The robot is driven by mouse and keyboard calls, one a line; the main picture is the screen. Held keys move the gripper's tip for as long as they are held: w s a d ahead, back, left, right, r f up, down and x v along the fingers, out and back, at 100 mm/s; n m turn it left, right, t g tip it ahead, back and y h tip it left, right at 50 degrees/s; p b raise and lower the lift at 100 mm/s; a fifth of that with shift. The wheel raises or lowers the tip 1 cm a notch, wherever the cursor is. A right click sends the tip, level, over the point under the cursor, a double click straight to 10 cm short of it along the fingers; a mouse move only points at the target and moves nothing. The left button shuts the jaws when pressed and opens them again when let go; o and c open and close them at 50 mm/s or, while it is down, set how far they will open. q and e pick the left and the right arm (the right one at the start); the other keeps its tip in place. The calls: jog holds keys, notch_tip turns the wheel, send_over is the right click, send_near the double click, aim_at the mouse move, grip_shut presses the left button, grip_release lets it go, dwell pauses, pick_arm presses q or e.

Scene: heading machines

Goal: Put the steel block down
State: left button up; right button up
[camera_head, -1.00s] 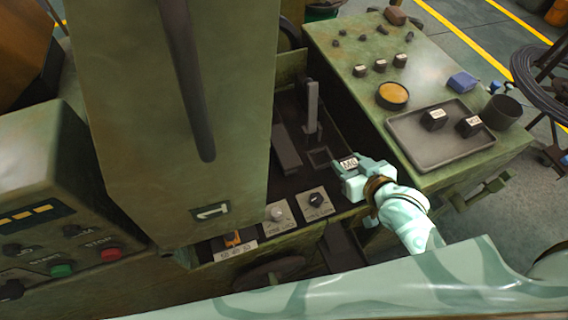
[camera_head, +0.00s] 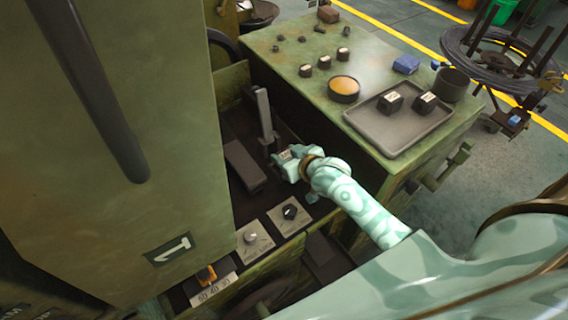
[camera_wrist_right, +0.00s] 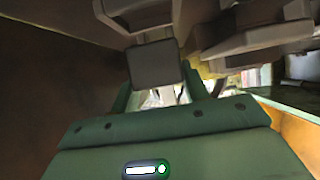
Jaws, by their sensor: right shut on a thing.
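My right gripper (camera_head: 287,162) is shut on the steel block (camera_head: 284,155), a small dark block with a pale label on top. It holds the block inside the dark recess of the machine, beside the upright grey post. In the right wrist view a dark square face, likely the block (camera_wrist_right: 155,62), shows at the tips of the green fingers. The square seat seen earlier near the post is hidden by my gripper, and I cannot tell whether the block touches anything below. My left gripper is not in view.
The grey post (camera_head: 264,118) stands close to the gripper. A tray (camera_head: 393,138) with two labelled dark blocks (camera_head: 390,102) lies on the green bench top, near an orange-topped round tin (camera_head: 344,88) and a dark cup (camera_head: 452,84). Control knobs (camera_head: 290,212) sit in front.

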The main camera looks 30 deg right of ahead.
jog(key=shift+w+f, duration=0.3)
jog(key=shift+w, duration=0.1)
jog(key=f, duration=0.1)
jog(key=f+b, duration=0.2)
jog(key=f, duration=0.1)
jog(key=shift+w+d, duration=0.1)
jog(key=shift+w, duration=0.2)
jog(key=shift+r, duration=0.15)
jog(key=o, duration=1.4)
jog(key=shift+s+f, duration=0.1)
jog(key=shift+f, duration=0.1)
